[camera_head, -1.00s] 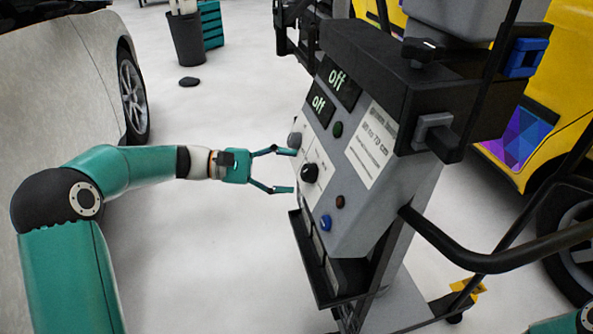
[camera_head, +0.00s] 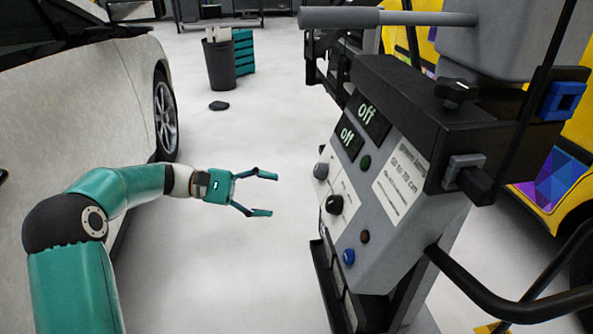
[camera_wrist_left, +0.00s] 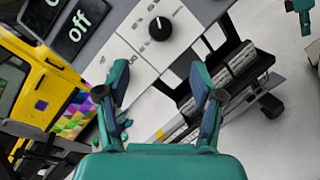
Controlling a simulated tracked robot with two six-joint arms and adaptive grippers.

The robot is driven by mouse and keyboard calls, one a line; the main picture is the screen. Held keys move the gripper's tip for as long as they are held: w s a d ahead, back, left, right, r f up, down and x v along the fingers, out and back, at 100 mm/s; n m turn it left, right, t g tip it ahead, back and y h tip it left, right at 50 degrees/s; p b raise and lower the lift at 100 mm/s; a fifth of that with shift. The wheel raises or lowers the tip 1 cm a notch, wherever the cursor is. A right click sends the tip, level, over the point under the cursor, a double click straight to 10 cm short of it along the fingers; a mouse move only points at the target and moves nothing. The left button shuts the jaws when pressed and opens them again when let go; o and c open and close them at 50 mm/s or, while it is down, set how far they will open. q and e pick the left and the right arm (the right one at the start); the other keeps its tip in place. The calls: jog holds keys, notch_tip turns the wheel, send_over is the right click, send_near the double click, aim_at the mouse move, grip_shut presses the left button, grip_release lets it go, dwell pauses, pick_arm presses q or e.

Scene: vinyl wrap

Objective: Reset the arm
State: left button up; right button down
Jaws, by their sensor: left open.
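My left arm reaches in from the left in the head view. Its left gripper (camera_head: 272,194) is open and empty, fingers pointing right toward the machine's control panel (camera_head: 375,228), with a clear gap of floor between. My right gripper is not seen in the head view.
A silver car (camera_head: 75,95) stands close along the left. A dark bin (camera_head: 219,65) and teal drawers (camera_head: 243,50) stand at the back. A yellow vehicle (camera_head: 562,150) is behind the machine. Black handle bars (camera_head: 500,290) stick out at right.

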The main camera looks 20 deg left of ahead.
pick_arm(q)
jog(key=s+d+f+g+y, duration=0.1)
jog(key=s+d+f+y, duration=0.15)
jog(key=f, duration=0.55)
jog(key=s+d+f+g+y, duration=0.1)
jog(key=d+f+g, duration=0.15)
jog(key=f, duration=0.65)
jog(key=s+d+f+g+y, duration=0.15)
jog(key=d+f, duration=0.25)
jog(key=f, duration=0.4)
jog(key=s+d+f+m+y, duration=0.35)
jog(key=s+f+m, duration=0.25)
jog(key=s+f, duration=0.25)
jog(key=s+d+f+m+y, duration=0.3)
jog(key=s+d+f+m, duration=0.2)
jog(key=s+f, duration=0.4)
notch_tip(320, 180, up, 28)
jog(key=p, duration=2.7)
jog(key=shift+s+a, duration=0.15)
jog(key=shift+a, duration=0.3)
